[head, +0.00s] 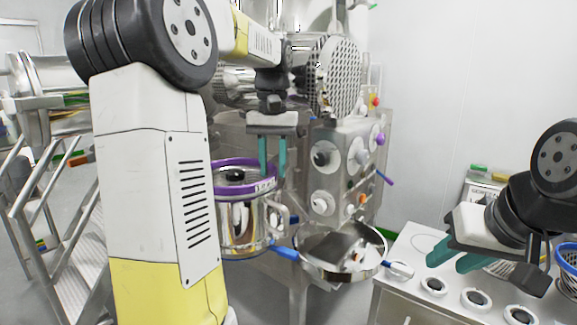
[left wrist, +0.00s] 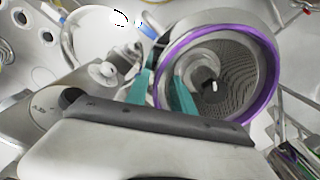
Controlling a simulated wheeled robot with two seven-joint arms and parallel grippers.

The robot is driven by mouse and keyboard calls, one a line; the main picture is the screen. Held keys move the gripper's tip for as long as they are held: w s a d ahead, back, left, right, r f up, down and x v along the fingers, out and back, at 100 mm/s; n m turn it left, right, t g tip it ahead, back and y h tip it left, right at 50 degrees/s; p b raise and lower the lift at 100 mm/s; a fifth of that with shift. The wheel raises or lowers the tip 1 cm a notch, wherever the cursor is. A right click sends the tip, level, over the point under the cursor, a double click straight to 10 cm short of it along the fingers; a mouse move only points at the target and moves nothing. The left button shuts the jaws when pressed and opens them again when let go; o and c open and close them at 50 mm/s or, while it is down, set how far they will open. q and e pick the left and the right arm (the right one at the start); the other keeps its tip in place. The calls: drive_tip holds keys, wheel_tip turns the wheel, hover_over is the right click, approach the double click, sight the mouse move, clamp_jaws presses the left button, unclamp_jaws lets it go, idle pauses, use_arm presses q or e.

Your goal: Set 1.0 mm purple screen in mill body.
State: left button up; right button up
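The purple-rimmed screen (head: 228,162) is at the top of the steel mill body (head: 235,225), a pot-like vessel. Its rim looks roughly level there; I cannot tell whether it is fully seated. In the left wrist view, the purple rim (left wrist: 273,85) surrounds a perforated cone. My left gripper (head: 272,172) points down at the rim's right side. Its teal fingers (left wrist: 160,92) straddle the rim wall, one inside and one outside, with a visible gap between them. My right gripper (head: 455,260) is open and empty above the white-topped bench at the right.
A shallow round steel pan (head: 335,278) with a blue handle stands right of the mill body. The bench (head: 408,262) has several round holes, and a blue-rimmed screen (head: 568,260) is at its right. Steel stairs (head: 75,270) stand left; a perforated disc (head: 338,75) is behind.

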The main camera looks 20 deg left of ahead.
use_arm(q)
drive_tip(key=shift+r, duration=3.9)
